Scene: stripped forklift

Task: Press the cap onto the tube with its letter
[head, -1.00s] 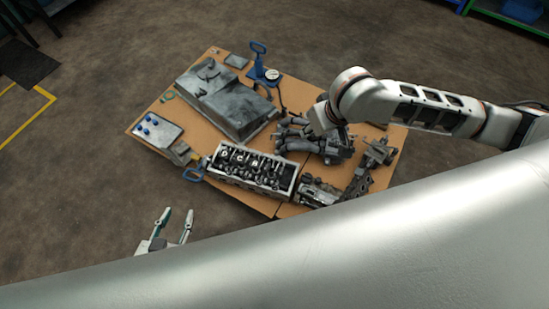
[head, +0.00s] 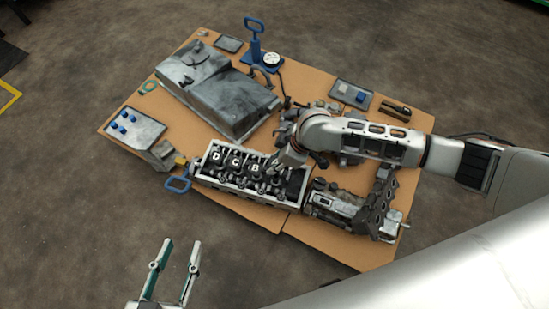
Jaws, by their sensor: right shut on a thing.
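A metal engine block (head: 245,194) lies at the front middle of the board. White letters D, C and B mark dark spots in its top from left to right; I cannot make out separate tubes. My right gripper (head: 277,168) is over the block's right part, just right of the B. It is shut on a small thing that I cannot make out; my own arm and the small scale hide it. The spot right of the B is partly covered by this gripper. My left gripper (head: 178,255) is open and empty, over the floor in front of the board.
A metal plate with several blue knobs (head: 135,128) lies at the left. A large grey cover (head: 217,93) is behind the block. A blue-handled gauge tool (head: 259,55) stands at the back. A tray with blue pieces (head: 352,93) lies at the back right. Metal parts (head: 340,207) crowd the right.

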